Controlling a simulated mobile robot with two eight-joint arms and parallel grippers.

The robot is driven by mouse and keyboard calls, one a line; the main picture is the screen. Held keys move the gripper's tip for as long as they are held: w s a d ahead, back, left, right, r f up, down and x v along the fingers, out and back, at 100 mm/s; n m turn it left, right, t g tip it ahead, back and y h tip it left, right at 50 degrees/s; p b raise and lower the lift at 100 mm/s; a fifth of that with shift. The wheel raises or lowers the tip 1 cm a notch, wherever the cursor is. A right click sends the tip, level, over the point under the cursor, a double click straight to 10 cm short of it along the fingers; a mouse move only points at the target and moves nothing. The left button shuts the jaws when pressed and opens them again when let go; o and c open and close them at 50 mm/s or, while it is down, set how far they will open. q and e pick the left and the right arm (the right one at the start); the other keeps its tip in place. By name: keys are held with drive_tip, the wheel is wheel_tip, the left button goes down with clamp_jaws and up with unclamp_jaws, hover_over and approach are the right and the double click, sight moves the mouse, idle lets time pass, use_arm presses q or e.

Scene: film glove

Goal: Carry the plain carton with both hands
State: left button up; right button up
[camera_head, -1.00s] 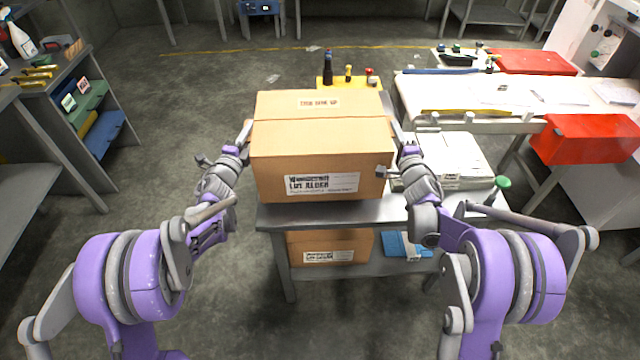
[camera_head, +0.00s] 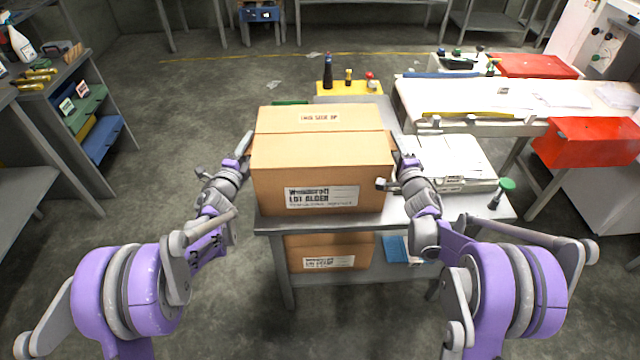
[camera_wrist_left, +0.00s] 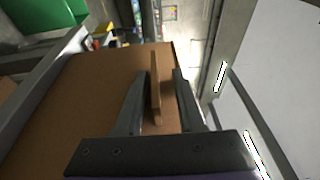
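The plain carton (camera_head: 300,150), brown with a white label on its front, is upright over the near part of the grey table (camera_head: 440,207). I cannot tell whether its underside touches the tabletop. My left gripper (camera_head: 240,163) is at its left side. In the left wrist view, a thin carton flap (camera_wrist_left: 155,90) stands between the two fingers of the left gripper (camera_wrist_left: 159,75), with gaps on both sides. My right gripper (camera_head: 399,163) is at the carton's right side; its fingertips are too small to judge.
A second carton (camera_head: 322,252) sits on the table's lower shelf. A white stack (camera_head: 450,160) and a green-topped item (camera_head: 506,184) are right of the carton. A yellow tray (camera_head: 350,90) with bottles lies behind it. A shelf rack (camera_head: 85,115) stands left, with bare floor between.

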drive_tip(key=shift+s, duration=0.1)
use_arm(q)
drive_tip(key=v, duration=1.1)
drive_tip(key=shift+s, duration=0.4)
use_arm(e)
drive_tip(key=s+d, duration=0.2)
drive_tip(key=s, duration=0.9)
drive_tip(key=shift+s+f, duration=0.15)
drive_tip(key=shift+s, duration=0.2)
use_arm(q)
drive_tip(key=shift+a+r, duration=0.1)
drive_tip(key=shift+a, duration=0.05)
